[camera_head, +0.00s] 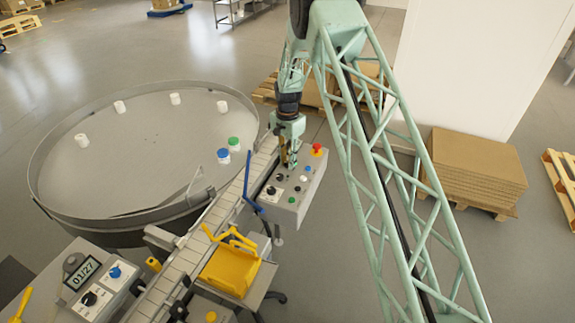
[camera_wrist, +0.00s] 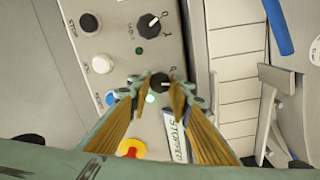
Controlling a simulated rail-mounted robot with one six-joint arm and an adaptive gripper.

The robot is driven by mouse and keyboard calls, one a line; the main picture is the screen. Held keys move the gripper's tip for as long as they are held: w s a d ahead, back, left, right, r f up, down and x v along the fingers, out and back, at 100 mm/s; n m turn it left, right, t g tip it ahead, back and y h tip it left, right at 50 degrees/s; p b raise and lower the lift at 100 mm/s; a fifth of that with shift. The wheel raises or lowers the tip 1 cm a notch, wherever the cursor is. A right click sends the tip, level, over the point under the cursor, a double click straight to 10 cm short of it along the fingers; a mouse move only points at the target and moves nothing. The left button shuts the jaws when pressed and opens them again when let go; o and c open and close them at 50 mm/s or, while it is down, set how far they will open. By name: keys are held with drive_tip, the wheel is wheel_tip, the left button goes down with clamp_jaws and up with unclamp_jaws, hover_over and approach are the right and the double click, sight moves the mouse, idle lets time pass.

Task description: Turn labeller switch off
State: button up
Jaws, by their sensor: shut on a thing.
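The grey control box (camera_head: 285,197) stands beside the conveyor. In the wrist view its panel (camera_wrist: 118,45) carries a black rotary switch (camera_wrist: 161,84) between my fingertips, with a marking partly hidden beside it. I take this as the labeller switch, but its label is not readable. My gripper (camera_wrist: 161,88) is shut on this switch, one finger on each side; the fingers hide part of it. In the head view my gripper (camera_head: 289,163) reaches down onto the panel. A second black rotary switch (camera_wrist: 149,25) is apart from the fingers.
The panel also has a STOP button (camera_wrist: 89,23), a white button (camera_wrist: 102,64), a red-and-yellow emergency stop (camera_wrist: 130,149) and a "STOPPED" sign (camera_wrist: 177,138). The conveyor (camera_head: 205,235) runs alongside. A round table (camera_head: 130,150) with several capped jars stands left.

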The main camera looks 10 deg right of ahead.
drive_tip(key=n+b, duration=0.2)
drive_tip(key=n, duration=0.1)
drive_tip(key=shift+f+n+b, duration=0.15)
drive_tip(key=shift+n+b, duration=1.4)
drive_tip(key=shift+n, duration=0.95)
drive_tip(key=o, duration=0.8)
drive_tip(key=shift+o, duration=0.2)
drive_tip(key=shift+r, duration=0.25)
wheel_tip(320, 180, up, 12)
